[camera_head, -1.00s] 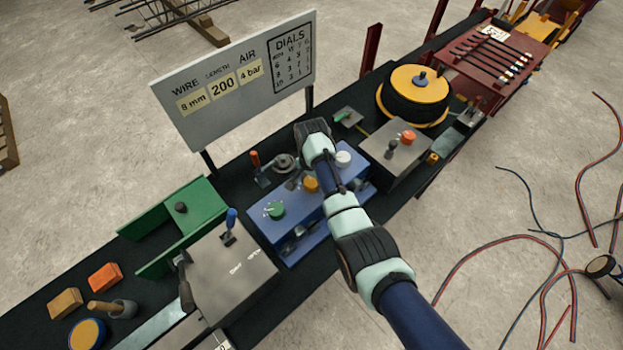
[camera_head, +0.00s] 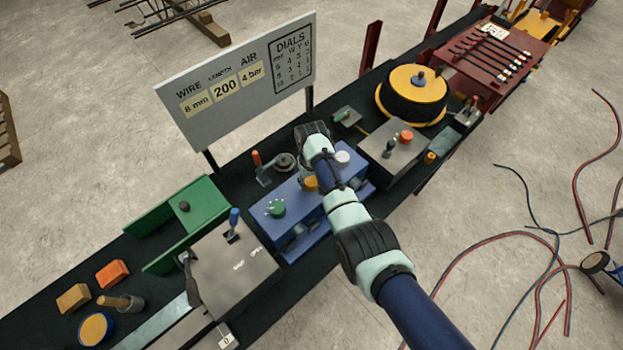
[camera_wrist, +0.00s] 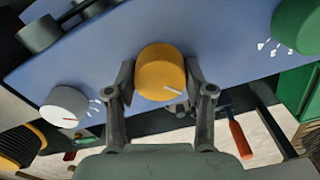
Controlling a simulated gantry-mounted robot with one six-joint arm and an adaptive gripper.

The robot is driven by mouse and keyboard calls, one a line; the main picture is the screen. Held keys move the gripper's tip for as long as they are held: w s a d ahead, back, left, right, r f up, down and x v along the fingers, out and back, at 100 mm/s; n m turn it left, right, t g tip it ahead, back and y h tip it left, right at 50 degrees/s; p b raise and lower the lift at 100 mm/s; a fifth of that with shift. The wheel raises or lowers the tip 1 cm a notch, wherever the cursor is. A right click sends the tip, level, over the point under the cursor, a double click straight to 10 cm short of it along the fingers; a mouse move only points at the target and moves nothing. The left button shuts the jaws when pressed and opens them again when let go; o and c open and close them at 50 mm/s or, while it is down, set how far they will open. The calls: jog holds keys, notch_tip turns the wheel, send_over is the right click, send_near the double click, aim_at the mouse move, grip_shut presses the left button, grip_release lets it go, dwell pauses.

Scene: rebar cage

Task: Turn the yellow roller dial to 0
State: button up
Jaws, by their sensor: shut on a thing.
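The yellow roller dial (camera_wrist: 161,72) sits on the blue box (camera_wrist: 230,60), between the white and green dials. It has a pale pointer line near its lower right edge in the wrist view. My gripper (camera_wrist: 160,82) has one finger on each side of the dial and is shut on it. In the head view the yellow dial (camera_head: 311,184) is partly hidden by my wrist, and the fingertips cannot be made out there. Numbers around the yellow dial are not readable.
A green dial (camera_head: 275,208) and a white dial (camera_head: 342,157) flank it on the blue box. A sign board (camera_head: 240,85) reads 8 mm, 200, 4 bar, with a dials table.

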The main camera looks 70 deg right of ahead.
aim_at(311, 181)
jog(key=shift+n, duration=2.1)
jog(key=o, duration=1.2)
jog(key=shift+c, duration=0.2)
jog(key=shift+r, duration=0.1)
notch_tip(311, 181, up, 12)
